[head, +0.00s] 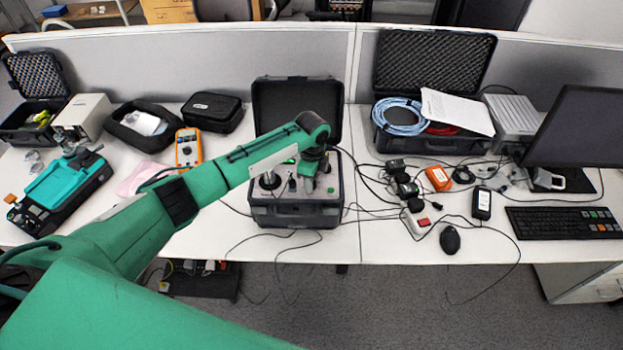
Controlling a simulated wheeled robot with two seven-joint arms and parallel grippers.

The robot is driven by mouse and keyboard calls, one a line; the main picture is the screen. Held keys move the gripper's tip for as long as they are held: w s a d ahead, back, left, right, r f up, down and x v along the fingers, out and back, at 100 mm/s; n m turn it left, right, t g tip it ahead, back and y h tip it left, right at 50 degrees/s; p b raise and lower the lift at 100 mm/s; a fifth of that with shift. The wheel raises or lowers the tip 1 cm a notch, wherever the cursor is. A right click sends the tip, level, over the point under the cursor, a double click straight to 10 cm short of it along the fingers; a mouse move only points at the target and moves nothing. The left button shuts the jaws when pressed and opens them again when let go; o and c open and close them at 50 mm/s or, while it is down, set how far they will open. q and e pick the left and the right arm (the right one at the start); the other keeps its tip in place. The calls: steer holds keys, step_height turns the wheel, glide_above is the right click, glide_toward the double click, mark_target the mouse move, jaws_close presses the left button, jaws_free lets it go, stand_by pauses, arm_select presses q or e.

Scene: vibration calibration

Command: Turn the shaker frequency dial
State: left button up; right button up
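The shaker is an open dark case (297,216) with a grey control panel, standing on the white desk in the middle of the head view. Its padded lid (270,100) is raised at the back. A round shaker post (268,181) stands at the left of the panel. My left arm reaches in from the left, and my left gripper (308,180) points down over the right half of the panel. My wrist and gripper cover that part, so the frequency dial cannot be made out. Finger opening and any contact are too small to tell. My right gripper is out of view.
Cables and black adapters (400,180) lie right of the case, with an orange box (438,178) and a mouse (450,240). A monitor (580,125) and keyboard (565,222) stand further right. An orange multimeter (188,147) stands to the left. A grey partition closes the back.

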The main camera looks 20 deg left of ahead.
arm_select(q)
steer(key=shift+o, duration=0.2)
steer(key=shift+r, duration=0.25)
step_height(320, 180, up, 13)
steer(key=b, duration=0.3)
steer(key=shift+b, duration=0.4)
steer(key=shift+r, duration=0.1)
